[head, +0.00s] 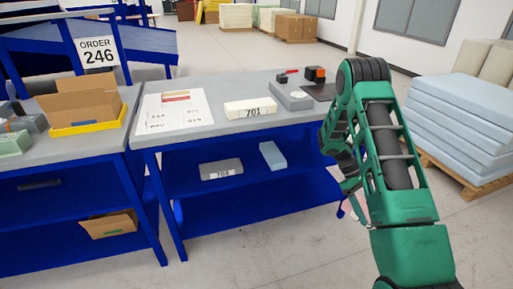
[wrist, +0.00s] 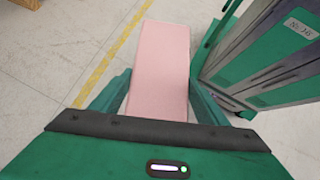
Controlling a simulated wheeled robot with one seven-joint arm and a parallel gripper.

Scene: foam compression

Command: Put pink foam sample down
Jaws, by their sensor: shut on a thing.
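The pink foam sample (wrist: 160,68) is a long flat block in the wrist view, held between the two fingers of my gripper (wrist: 160,95) and pointing away from the camera. Bare floor with a yellow line shows beyond it. In the head view my gripper (head: 351,190) is low at the right end of the blue workbench, largely hidden by my green arm. Only a small bit of pink shows there beside the arm.
The workbench's grey top (head: 228,135) carries a white sheet (head: 172,112), a cream block marked 701 (head: 250,108) and a grey device (head: 292,97). Its lower shelf holds a grey block (head: 221,170) and a light blue block (head: 273,156). Blue foam sheets (head: 460,115) are stacked at right.

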